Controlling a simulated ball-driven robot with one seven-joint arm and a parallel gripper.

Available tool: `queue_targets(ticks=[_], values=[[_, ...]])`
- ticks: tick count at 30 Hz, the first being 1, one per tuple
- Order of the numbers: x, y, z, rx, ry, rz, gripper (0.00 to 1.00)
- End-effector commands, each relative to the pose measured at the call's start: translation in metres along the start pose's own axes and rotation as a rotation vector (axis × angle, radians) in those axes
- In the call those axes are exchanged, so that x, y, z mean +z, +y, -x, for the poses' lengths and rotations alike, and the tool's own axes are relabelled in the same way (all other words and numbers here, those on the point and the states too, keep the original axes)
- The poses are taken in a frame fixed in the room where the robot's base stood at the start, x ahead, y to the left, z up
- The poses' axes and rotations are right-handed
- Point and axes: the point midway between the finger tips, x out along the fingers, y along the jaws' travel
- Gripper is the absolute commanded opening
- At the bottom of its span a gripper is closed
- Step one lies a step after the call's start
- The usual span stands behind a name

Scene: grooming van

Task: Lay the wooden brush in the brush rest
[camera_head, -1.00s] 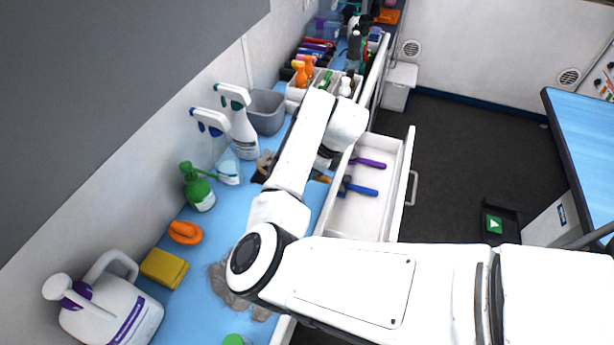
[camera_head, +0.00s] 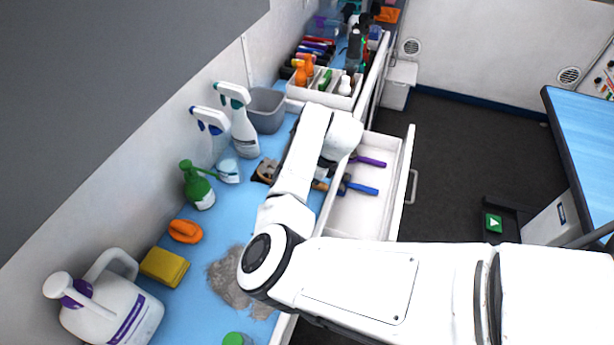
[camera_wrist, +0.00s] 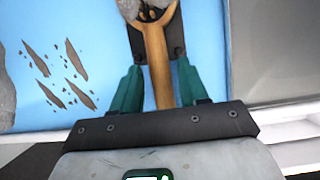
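The wooden brush shows in the wrist view, its pale wooden handle (camera_wrist: 156,62) running down between my fingers and its head at the top edge, partly covered by grey stuff. A dark flat piece (camera_wrist: 176,36) lies under or behind it; I cannot tell whether this is the brush rest. My gripper (camera_wrist: 160,72) has two green fingers, apart, one on each side of the handle with gaps visible. In the head view, a brown and black end (camera_head: 266,171) shows left of my arm and a wooden handle tip (camera_head: 320,185) right of it; my arm hides the gripper there.
The open white drawer (camera_head: 350,215) holds a blue brush (camera_head: 360,189) and a purple one (camera_head: 370,161). Spray bottles (camera_head: 241,125) and a grey bin (camera_head: 267,108) stand along the wall. Grey fur (camera_head: 230,280) lies on the blue counter. A white divided caddy (camera_head: 325,93) stands beyond.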

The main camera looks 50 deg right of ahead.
Motion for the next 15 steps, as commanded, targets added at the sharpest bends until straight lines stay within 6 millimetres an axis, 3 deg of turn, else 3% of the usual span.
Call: queue_targets(ticks=[10,15], values=[[0.001,0.000,0.003,0.000,-0.001,0.000,0.51],[0.002,-0.001,0.020,-0.003,-0.001,-0.001,0.51]])
